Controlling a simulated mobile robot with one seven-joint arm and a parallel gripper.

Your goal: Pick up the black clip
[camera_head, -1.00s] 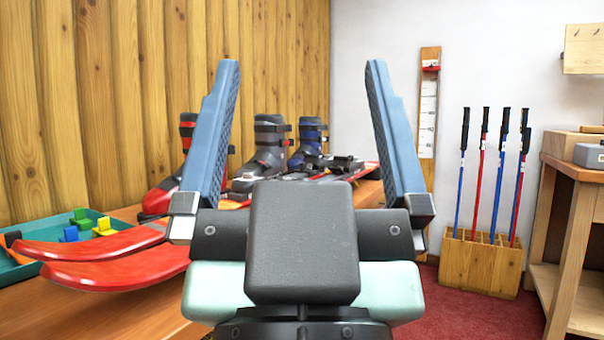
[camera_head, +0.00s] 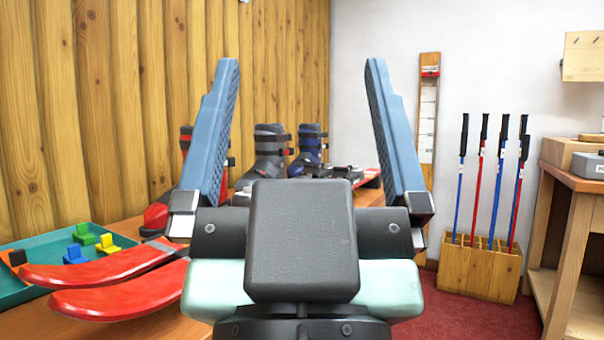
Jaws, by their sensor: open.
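My gripper (camera_head: 300,75) fills the middle of the view, its two blue fingers spread wide with nothing between them. I cannot make out a black clip. A teal tray (camera_head: 30,243) on the bench at the left holds a blue clip (camera_head: 75,255), a green clip (camera_head: 84,236) and a yellow clip (camera_head: 107,244). An orange and black piece (camera_head: 14,258) lies at the tray's left, cut by the picture edge; I cannot tell what it is. The gripper is well to the right of the tray. Red ski tips hide the tray's near part.
Red skis (camera_head: 120,295) lie on the wooden bench (camera_head: 60,325), their tips jutting beside the tray. Several ski boots (camera_head: 270,150) stand farther back, partly behind my left finger. A wooden rack (camera_head: 480,265) holds several ski poles. A workbench (camera_head: 570,215) stands at the right.

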